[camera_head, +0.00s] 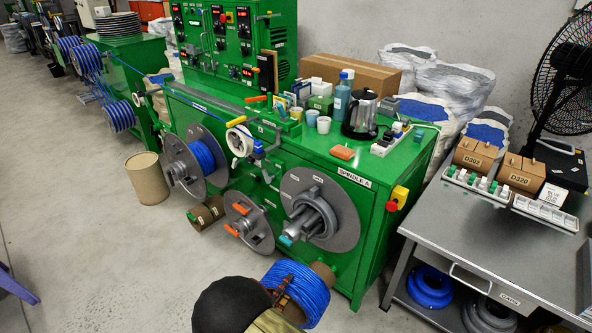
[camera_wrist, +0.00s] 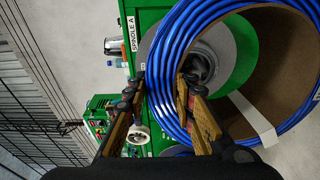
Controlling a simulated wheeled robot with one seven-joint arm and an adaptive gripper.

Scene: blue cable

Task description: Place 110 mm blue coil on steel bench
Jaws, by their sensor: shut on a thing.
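The blue coil (camera_head: 301,287) is wound round a brown cardboard core and hangs in front of the green machine, low in the head view. It fills the upper right of the wrist view (camera_wrist: 172,50), with a strip of white tape on it. My gripper (camera_head: 284,291) is shut on the coil's side; in the wrist view its fingers (camera_wrist: 160,90) stand on either side of the blue windings. My dark wrist hides part of the coil in the head view. The steel bench (camera_head: 455,228) stands at the right, apart from the coil.
The bench's back holds boxes D302 (camera_head: 474,156) and D320 (camera_head: 523,174), switch strips (camera_head: 484,186) and a fan (camera_head: 562,85); its front top is bare. Spindle A (camera_head: 320,209) on the green machine (camera_head: 350,178) is close behind the coil. Another blue coil (camera_head: 430,286) lies under the bench.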

